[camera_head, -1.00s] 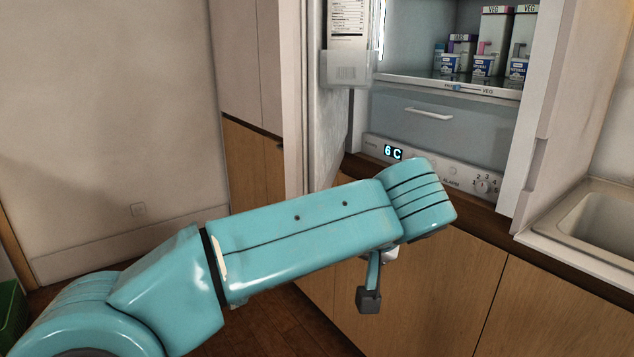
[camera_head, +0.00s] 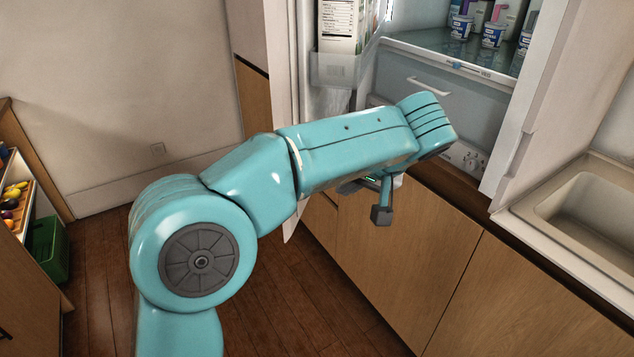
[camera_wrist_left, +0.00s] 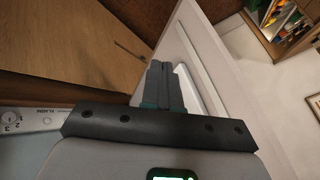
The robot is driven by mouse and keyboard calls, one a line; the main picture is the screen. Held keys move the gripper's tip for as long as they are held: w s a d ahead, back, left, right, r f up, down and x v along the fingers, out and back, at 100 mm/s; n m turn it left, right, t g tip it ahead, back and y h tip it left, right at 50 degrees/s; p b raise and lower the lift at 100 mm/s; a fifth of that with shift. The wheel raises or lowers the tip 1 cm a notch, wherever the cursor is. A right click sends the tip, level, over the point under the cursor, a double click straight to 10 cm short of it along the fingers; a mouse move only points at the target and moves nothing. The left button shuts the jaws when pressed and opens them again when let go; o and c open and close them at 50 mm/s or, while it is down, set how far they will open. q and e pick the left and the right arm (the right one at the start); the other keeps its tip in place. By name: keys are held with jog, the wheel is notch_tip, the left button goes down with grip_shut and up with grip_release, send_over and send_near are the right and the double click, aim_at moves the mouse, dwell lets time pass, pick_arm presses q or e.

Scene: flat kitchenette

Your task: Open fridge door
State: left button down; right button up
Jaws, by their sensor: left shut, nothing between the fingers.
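The fridge (camera_head: 440,95) stands open at the upper right, with its lit inside and a drawer showing. Its white door (camera_head: 305,60) is swung out to the left, a clear door shelf holding a carton (camera_head: 340,28) on its inner face. My left arm crosses in front of the door and hides much of its lower part. My left gripper (camera_head: 381,214) points down beside the door's inner side; one fingertip shows. In the left wrist view the fingers (camera_wrist_left: 164,84) are shut and empty, close beside the door (camera_wrist_left: 203,60). I cannot tell whether they touch it. My right gripper is not in view.
Wooden cabinet fronts (camera_head: 410,260) run below the fridge. A sink (camera_head: 590,215) is at the right. A green bin (camera_head: 47,250) and a shelf with produce (camera_head: 15,205) stand at the far left. The wooden floor (camera_head: 95,300) between is clear.

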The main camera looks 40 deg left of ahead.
pick_arm(q)
jog(key=a+f, duration=0.8)
jog(key=a, duration=0.1)
jog(key=shift+w+a, duration=0.15)
jog(key=shift+w, duration=0.25)
jog(key=shift+s+r, duration=0.1)
jog(key=shift+a, duration=0.15)
